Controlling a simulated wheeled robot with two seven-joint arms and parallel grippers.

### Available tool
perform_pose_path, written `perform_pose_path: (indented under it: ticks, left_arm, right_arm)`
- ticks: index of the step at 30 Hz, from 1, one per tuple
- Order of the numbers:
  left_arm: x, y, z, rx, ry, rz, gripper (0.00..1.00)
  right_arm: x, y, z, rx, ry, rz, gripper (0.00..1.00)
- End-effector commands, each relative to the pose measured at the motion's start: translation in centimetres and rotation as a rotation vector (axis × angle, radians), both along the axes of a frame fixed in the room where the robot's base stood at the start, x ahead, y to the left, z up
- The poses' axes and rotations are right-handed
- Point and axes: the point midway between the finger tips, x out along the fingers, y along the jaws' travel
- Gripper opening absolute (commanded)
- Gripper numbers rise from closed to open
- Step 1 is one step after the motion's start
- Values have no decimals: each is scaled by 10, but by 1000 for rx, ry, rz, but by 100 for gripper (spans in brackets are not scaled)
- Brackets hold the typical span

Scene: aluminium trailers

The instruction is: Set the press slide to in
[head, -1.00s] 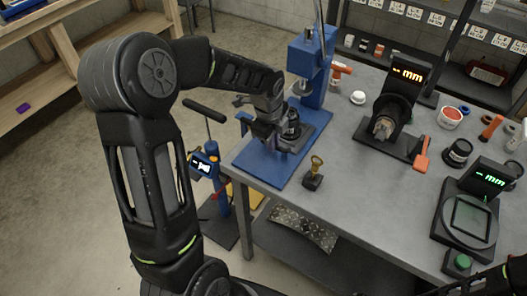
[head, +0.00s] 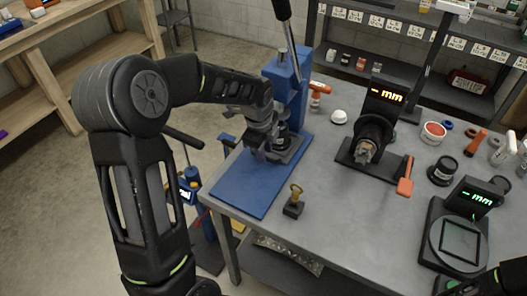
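The blue press (head: 291,85) stands at the table's back left, with a long lever rising from its top. Its flat blue base plate (head: 245,187) reaches toward the front left. The dark grey press slide (head: 288,151) sits at the column end of the plate, under the press head, leaving the front of the plate bare. My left gripper (head: 264,146) is low at the slide's left side, touching or very close to it. The gap between its fingers is too small and dark to read. Only a dark piece of my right arm shows at the lower right; its gripper is out of view.
A brass-handled stamp (head: 294,203) stands in front of the press. A black gauge with an orange readout (head: 386,95), an orange-handled tool (head: 405,178) and a green-readout device (head: 460,235) stand to the right. A blue stand (head: 190,183) is left of the table (head: 340,215).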

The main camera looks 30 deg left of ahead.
Motion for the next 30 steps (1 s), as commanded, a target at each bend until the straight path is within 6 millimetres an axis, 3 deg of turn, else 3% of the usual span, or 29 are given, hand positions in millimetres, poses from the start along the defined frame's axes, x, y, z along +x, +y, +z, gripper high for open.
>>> perform_pose_path:
  ticks: [3,14,30]
  left_arm:
    - [0,0,0,0,1,0,32]
    - [-2,0,4,0,4,0,32]
    - [-15,-1,74,0,3,-1,32]
  right_arm:
    - [0,0,0,0,0,0,65]
    - [0,0,-1,0,0,0,65]
    - [1,1,-9,2,-4,1,65]
